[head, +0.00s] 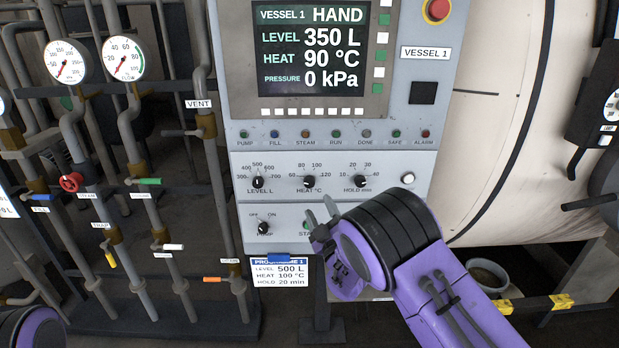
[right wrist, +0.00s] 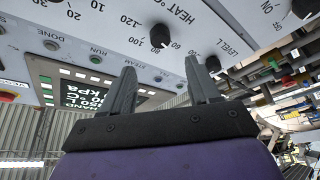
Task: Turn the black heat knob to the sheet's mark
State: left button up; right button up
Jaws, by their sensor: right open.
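The black heat knob (head: 309,181) sits in the middle of the lower panel, between the level and hold knobs. The display (head: 320,50) reads HEAT 90 °C. The programme sheet (head: 280,273) below the panel reads HEAT 100 °C. My right gripper (head: 320,210) is open and empty, just below and right of the heat knob in the head view. In the right wrist view the heat knob (right wrist: 160,36) shows beyond the two open fingertips (right wrist: 160,62), apart from them. Only a purple part of my left arm shows at the bottom left; its jaws are out of view.
The level knob (head: 258,182), hold knob (head: 361,181) and pump knob (head: 263,227) are close by. A white button (head: 408,179) is at right, and a red emergency button (head: 438,9) is above. Pipes with valves and gauges (head: 65,62) stand at left.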

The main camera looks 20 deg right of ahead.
aim_at(309, 184)
jog(key=p+x, duration=0.3)
jog(key=x, duration=0.6)
jog(key=shift+w, duration=0.35)
jog(key=shift+f, duration=0.1)
jog(key=c, duration=1)
jog(key=shift+c, duration=0.2)
